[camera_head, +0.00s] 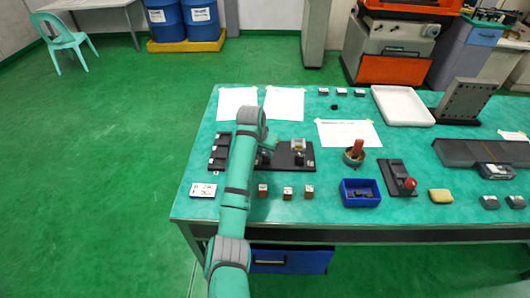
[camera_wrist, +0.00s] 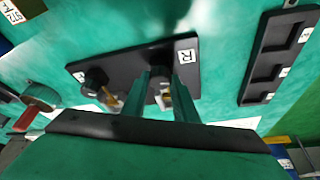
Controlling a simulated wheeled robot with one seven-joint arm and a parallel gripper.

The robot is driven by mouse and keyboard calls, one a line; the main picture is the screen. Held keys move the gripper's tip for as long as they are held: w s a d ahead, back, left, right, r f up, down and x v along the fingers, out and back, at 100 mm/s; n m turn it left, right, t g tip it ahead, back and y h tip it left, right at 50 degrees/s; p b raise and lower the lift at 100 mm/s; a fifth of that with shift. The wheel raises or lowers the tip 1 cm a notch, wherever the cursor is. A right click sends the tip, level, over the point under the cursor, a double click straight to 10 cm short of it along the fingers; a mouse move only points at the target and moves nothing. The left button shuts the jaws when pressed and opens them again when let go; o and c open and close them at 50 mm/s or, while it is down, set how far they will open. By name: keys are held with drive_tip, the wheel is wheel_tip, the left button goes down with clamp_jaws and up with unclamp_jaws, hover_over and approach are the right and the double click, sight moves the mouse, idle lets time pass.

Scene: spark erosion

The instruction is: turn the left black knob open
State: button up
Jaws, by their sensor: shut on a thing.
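A black plate (camera_head: 281,163) with two black knobs lies on the green table, partly hidden by my arm in the head view; it also shows in the wrist view (camera_wrist: 124,66). The left black knob (camera_wrist: 161,86) is between the two fingers of my gripper (camera_wrist: 162,104), which is shut on it. A brass-coloured part shows below that knob. The other knob (camera_wrist: 95,78) stands apart from my fingers, and it shows in the head view (camera_head: 299,159). The left knob's exact turn angle is hard to tell between the fingers.
A black slotted holder (camera_head: 220,150) lies left of the plate. Several small blocks (camera_head: 287,193) stand in front of it. A round pot with a red handle (camera_head: 355,153) and a blue bin (camera_head: 360,192) are to the right. White sheets (camera_head: 284,102) lie behind.

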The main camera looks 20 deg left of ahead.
drive_tip(key=n, duration=0.1)
drive_tip(key=n+y, duration=0.1)
drive_tip(key=n, duration=0.1)
drive_tip(key=n+y, duration=0.1)
drive_tip(key=n, duration=0.1)
drive_tip(key=shift+d, duration=0.35)
drive_tip(key=n+y, duration=0.1)
drive_tip(key=n, duration=0.1)
drive_tip(key=n+g, duration=0.1)
drive_tip(key=n, duration=0.2)
drive_tip(key=shift+w+d+n+y, duration=0.1)
drive_tip(key=shift+w+n+y, duration=0.05)
drive_tip(key=shift+n+y, duration=0.2)
drive_tip(key=n+g, duration=0.1)
drive_tip(key=n, duration=0.1)
drive_tip(key=n+g+y, duration=0.1)
drive_tip(key=n, duration=0.2)
drive_tip(key=shift+w, duration=0.2)
drive_tip(key=n+g, duration=0.1)
drive_tip(key=n, duration=0.4)
drive_tip(key=shift+w+g, duration=0.1)
drive_tip(key=shift+g, duration=0.3)
drive_tip(key=shift+y, duration=0.25)
drive_tip(key=o, duration=1.1)
drive_tip(key=shift+c, duration=0.2)
drive_tip(key=shift+r, duration=0.1)
